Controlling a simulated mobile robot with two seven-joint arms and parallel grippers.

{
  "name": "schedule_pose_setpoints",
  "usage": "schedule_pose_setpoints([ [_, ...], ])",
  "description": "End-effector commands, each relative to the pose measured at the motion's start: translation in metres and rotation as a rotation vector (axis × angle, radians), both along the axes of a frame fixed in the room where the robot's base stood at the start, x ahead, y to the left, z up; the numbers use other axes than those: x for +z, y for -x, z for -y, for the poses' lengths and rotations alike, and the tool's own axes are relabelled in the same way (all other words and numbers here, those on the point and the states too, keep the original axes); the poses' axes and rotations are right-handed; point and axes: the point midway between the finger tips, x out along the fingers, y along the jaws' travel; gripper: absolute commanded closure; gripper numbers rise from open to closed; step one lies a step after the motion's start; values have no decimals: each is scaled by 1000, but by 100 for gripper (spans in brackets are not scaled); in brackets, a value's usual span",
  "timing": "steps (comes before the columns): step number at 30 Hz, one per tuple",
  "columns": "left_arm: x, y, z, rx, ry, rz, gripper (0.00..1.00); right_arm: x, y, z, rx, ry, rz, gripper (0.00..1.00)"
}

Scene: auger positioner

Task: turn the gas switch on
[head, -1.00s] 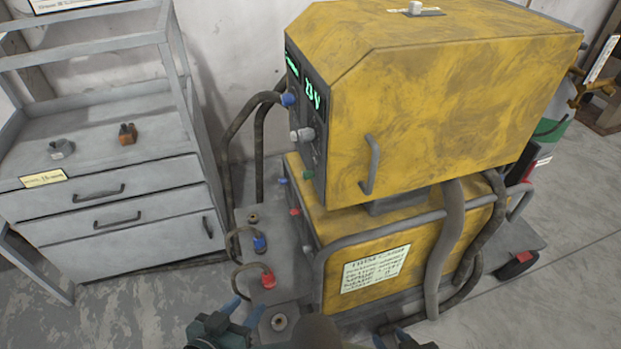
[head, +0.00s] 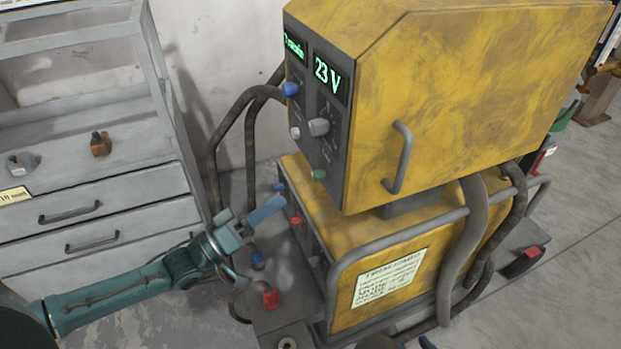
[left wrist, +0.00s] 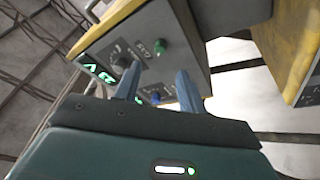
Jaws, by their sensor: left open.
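The yellow machine's dark control panel (head: 320,120) carries a blue knob (head: 290,89), a larger grey knob (head: 319,127), a small grey knob or switch (head: 295,133) and a green knob (head: 319,174). I cannot read which one is the gas switch. My left gripper (head: 262,214) is open and empty, below and left of the panel. In the left wrist view its two fingers (left wrist: 159,72) are apart, with the green knob (left wrist: 160,46) and blue knob (left wrist: 155,97) showing beyond. Only a bit of my right gripper (head: 427,342) shows at the bottom edge.
Dark hoses (head: 214,150) loop left of the panel. A grey drawer cabinet (head: 100,215) stands at the left.

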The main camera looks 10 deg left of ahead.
Motion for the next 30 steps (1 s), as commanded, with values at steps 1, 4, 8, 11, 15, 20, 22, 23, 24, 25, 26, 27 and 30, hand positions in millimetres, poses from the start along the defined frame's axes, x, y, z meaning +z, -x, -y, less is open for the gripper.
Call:
schedule_pose_setpoints([
  [1, 7, -9, 9, -2, 4, 5, 59, 3, 0, 0, 1, 3, 0, 64],
  [4, 13, -23, 24, -1, 2, 5, 59, 4, 1, 0, 2, 9, -1, 64],
  [8, 18, -40, 41, 0, -1, 4, 59, 5, 1, 1, 4, 18, -2, 64],
  [11, 22, -50, 51, 0, 0, 3, 59, 6, 2, 1, 7, 24, -3, 64],
  [15, 24, -58, 59, 1, -1, 1, 59, 5, 2, 2, 11, 30, -6, 64],
  [20, 24, -61, 62, 0, -2, 0, 59, 3, 2, 2, 13, 33, -7, 64],
  [22, 24, -61, 62, 0, -2, 0, 59, 3, 2, 2, 13, 33, -7, 64],
  [23, 24, -61, 62, 0, -2, 0, 59, 3, 2, 2, 13, 33, -7, 64],
  [24, 24, -61, 62, 0, -2, 0, 59, 3, 2, 2, 13, 33, -6, 64],
  [25, 24, -61, 62, 0, -2, 0, 59, 3, 2, 2, 13, 33, -6, 64],
  [26, 24, -61, 62, 0, -2, 0, 59, 3, 2, 2, 13, 33, -6, 64],
  [27, 24, -61, 62, 0, -2, 0, 63, 3, 2, 2, 13, 33, -6, 64],
  [30, 24, -61, 62, 0, -2, 0, 71, 4, 2, 2, 13, 33, -6, 64],
])
